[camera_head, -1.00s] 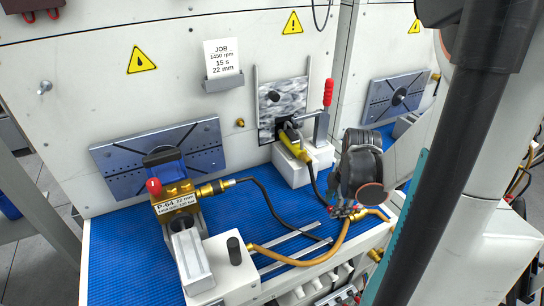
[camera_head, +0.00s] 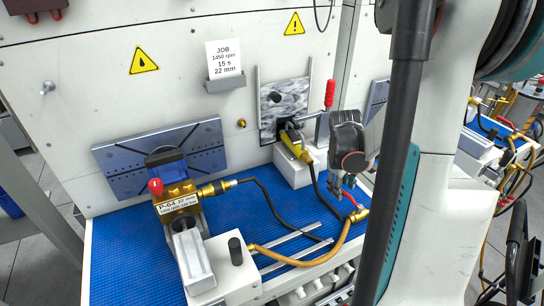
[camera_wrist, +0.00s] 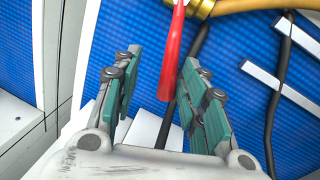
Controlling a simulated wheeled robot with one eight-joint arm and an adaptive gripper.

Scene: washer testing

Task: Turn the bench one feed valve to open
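The feed valve shows in the head view as a red lever (camera_head: 350,198) on a brass body (camera_head: 359,214), at the bench's right front where the tan hose ends. In the wrist view the red lever (camera_wrist: 171,65) points down the picture from the brass body (camera_wrist: 203,8). My gripper (camera_head: 343,188) is just above and left of the valve in the head view. In the wrist view my gripper (camera_wrist: 158,68) is open, with green-padded fingers either side of the lever's free end. The lever appears nearer the right finger; contact cannot be told.
The blue mat (camera_head: 130,255) carries a brass pump block (camera_head: 176,200), a white block with a black knob (camera_head: 234,250) and metal rails (camera_head: 290,257). A yellow fitting (camera_head: 295,146) and a red-handled clamp (camera_head: 329,95) stand behind my gripper. A black hose (camera_wrist: 275,110) runs right of the fingers.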

